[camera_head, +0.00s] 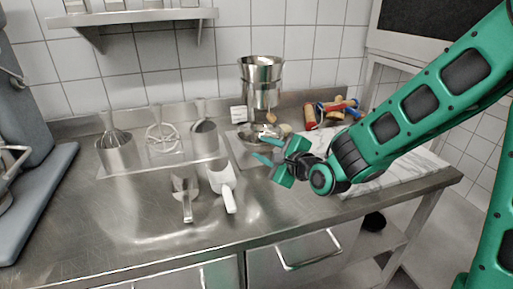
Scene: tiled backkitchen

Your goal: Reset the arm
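My arm is green with black joint covers and reaches in from the right. My gripper (268,153) is green and points left above the steel counter (140,225). Its two fingers are spread apart, with nothing visible between them. It is in front of a metal bowl (250,134) and partly overlaps the tray around it. The wrist is in front of a white marble board (395,175), whose left part it hides.
Steel containers with a whisk (114,137) and other utensils stand on the left tray. Two scoops (223,184) lie in front. A tall steel pot (261,78) stands behind the bowl. Rolling pins (338,106) lie at the back right. The counter's front left is clear.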

